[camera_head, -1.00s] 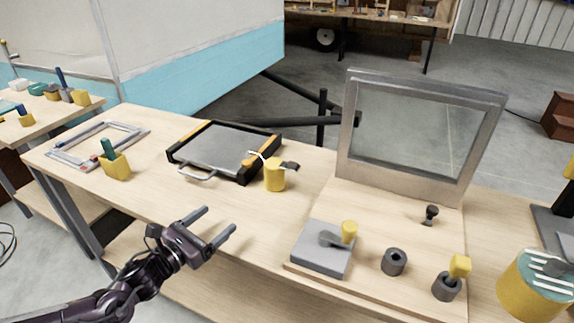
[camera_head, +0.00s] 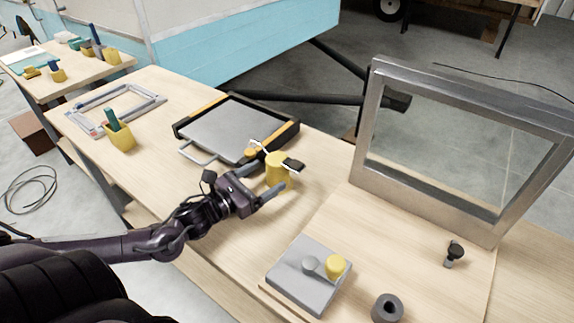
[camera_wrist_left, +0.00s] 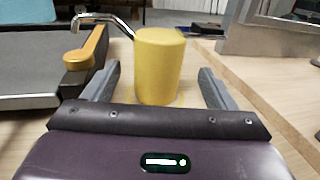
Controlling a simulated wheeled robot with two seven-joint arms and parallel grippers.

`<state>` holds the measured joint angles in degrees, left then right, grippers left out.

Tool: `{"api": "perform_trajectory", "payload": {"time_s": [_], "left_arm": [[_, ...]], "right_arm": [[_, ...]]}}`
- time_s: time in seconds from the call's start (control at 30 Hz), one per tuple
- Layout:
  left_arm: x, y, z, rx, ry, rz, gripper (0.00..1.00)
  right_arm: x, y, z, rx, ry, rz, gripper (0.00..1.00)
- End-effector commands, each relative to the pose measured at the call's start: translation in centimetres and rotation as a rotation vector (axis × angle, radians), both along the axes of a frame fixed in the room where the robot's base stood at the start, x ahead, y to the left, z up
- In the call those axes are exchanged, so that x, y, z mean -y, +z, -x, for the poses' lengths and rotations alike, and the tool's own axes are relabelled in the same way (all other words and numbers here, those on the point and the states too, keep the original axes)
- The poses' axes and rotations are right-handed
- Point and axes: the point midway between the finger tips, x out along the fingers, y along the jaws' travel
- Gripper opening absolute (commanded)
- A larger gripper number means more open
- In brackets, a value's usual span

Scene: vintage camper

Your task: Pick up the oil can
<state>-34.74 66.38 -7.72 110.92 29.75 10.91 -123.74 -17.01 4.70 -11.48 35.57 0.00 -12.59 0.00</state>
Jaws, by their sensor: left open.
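The oil can is a small yellow cylinder (camera_head: 278,170) with a thin curved spout and a dark part at its top, standing upright on the wooden bench. My left gripper (camera_head: 268,180) is open, reaching in from the left at the can's near side. In the left wrist view the oil can (camera_wrist_left: 159,66) stands ahead, between and slightly beyond the open fingertips (camera_wrist_left: 157,82). I cannot tell from it whether a finger touches the can. My right gripper is not in view.
A black tray-like case (camera_head: 222,130) with orange edges lies close behind and left of the can. A metal-framed panel (camera_head: 365,130) stands at the right. A grey block (camera_head: 290,283) with a yellow knob sits in front right. A yellow cup (camera_head: 121,138) stands at the left.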

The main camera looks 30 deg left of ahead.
Motion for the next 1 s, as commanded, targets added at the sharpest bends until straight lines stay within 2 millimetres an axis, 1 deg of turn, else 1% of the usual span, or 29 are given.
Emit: {"api": "perform_trajectory", "payload": {"time_s": [0.2, 0.47, 0.63, 0.8, 1.0], "left_arm": [[0.5, 0.1, -1.8, 0.004, 0.001, 0.0, 0.79], [0.8, 0.3, -3.1, 0.004, 0.002, 0.001, 0.79], [1.2, 0.9, -5.1, 0.007, 0.001, 0.002, 0.79], [1.7, 0.7, -6.7, 0.004, 0.002, 0.002, 0.79], [1.9, 0.6, -7.3, 0.0, 0.0, -0.001, 0.79]], "right_arm": [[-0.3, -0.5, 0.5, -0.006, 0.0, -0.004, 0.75], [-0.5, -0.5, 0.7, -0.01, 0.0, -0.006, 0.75], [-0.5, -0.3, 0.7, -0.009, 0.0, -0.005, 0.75], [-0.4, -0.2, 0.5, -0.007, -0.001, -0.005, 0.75], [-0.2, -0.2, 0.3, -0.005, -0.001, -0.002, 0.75]]}}
